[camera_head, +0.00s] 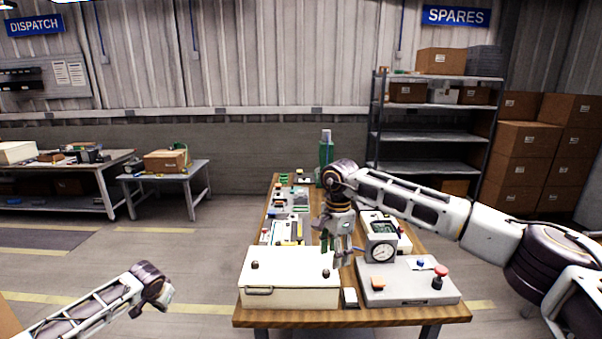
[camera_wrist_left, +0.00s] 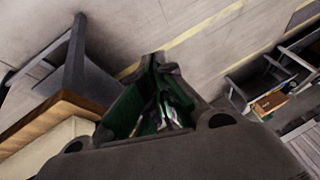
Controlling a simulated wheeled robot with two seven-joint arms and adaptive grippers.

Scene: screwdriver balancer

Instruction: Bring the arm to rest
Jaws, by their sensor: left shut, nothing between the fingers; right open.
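My right arm reaches in from the right over the wooden table (camera_head: 300,318). My right gripper (camera_head: 338,250) points down above the middle of the table, open, with nothing seen held in it. My left arm is low at the left, clear of the table. Its gripper (camera_head: 166,294) is small and seen end-on in the head view. In the left wrist view my left gripper (camera_wrist_left: 157,88) is shut and empty, over the floor. A green upright post (camera_head: 326,165) stands at the table's far end.
A cream box (camera_head: 290,288) with a handle stands at the table's front left. A grey panel (camera_head: 400,295) with a red knob (camera_head: 440,271) is at the front right, a round gauge (camera_head: 382,252) behind it. Floor (camera_head: 150,255) left of the table is free.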

